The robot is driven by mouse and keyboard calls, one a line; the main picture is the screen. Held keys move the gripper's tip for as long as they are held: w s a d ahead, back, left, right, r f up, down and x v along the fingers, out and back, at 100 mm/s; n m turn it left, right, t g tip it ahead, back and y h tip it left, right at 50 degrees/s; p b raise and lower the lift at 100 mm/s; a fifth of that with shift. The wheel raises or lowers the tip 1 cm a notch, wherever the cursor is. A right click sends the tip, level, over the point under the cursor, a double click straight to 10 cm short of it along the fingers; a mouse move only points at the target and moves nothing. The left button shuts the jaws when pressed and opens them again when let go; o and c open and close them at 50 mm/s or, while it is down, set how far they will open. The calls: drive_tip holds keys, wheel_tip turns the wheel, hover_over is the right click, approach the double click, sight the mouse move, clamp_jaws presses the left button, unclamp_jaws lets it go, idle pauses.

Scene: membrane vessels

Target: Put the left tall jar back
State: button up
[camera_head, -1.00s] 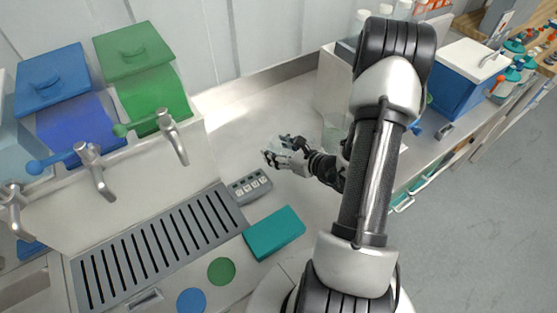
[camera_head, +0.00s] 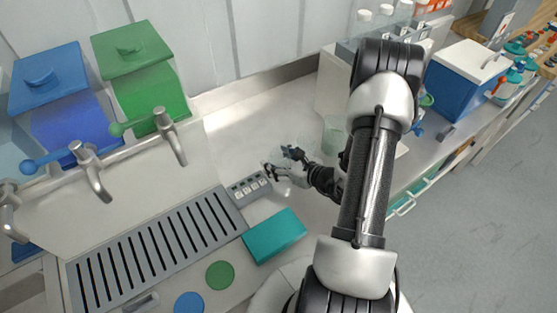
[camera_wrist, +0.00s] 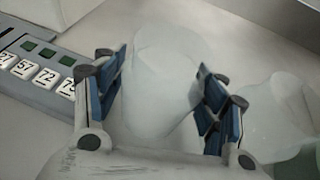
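A pale, translucent tall jar (camera_wrist: 160,75) stands between the two blue-padded fingers of my gripper (camera_wrist: 162,85) in the wrist view. The pads lie close along both its sides; whether they press on it cannot be told. In the head view, my gripper (camera_head: 279,160) is low over the white counter, just right of the numbered panel, and the jar there is too faint to outline clearly. A second translucent vessel (camera_wrist: 280,112) is to the right of my gripper in the wrist view. A greenish clear vessel (camera_head: 333,130) stands beside my forearm in the head view.
The grey numbered panel (camera_head: 249,189) is close left of my gripper. A teal block (camera_head: 274,236) lies in front, and a slotted drain grate (camera_head: 155,250) is at left. Blue (camera_head: 50,78) and green (camera_head: 135,60) lidded containers stand behind taps. The counter behind my gripper is clear.

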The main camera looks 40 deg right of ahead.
drive_tip(key=shift+r, duration=0.2)
drive_tip(key=p+v, duration=0.2)
drive_tip(key=v, duration=1)
drive_tip(key=shift+p, duration=0.3)
